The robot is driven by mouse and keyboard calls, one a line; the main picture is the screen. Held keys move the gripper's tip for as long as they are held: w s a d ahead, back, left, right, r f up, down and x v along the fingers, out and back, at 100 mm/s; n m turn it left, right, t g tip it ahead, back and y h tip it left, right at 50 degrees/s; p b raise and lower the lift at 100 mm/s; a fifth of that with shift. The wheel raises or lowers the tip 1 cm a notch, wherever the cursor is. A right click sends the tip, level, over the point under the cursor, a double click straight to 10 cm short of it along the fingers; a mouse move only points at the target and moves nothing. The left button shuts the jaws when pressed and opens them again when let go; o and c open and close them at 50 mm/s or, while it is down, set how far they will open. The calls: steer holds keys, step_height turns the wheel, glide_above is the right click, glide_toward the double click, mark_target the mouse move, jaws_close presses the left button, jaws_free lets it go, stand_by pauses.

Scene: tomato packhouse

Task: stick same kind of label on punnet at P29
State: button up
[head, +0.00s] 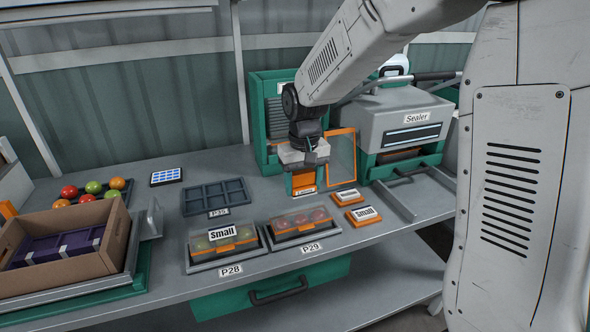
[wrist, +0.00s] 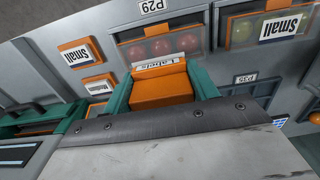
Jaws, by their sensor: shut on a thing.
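My gripper (head: 303,172) is shut on an orange block marked "Labels" (head: 303,183), above the bench behind P29. In the wrist view the block (wrist: 160,90) sits between my green fingers. The punnet at P29 (head: 300,222) holds red tomatoes, and I see no label on its clear lid. The punnet at P28 (head: 226,245) holds greenish tomatoes and bears a white "Small" label (head: 222,232). An orange pad with a "Small" label (head: 363,215) lies right of P29.
A grey sealer (head: 400,120) stands at the back right, with an orange-framed clear panel (head: 342,157) beside it. An empty dark tray (head: 216,196) lies at P35. A cardboard box (head: 68,245) and loose tomatoes (head: 90,188) are at left.

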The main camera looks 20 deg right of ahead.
mark_target(302, 215)
steer(key=shift+w, duration=0.1)
steer(key=shift+f, duration=3.3)
steer(key=shift+f, duration=0.65)
steer(key=shift+r, duration=3.05)
steer(key=shift+f, duration=0.1)
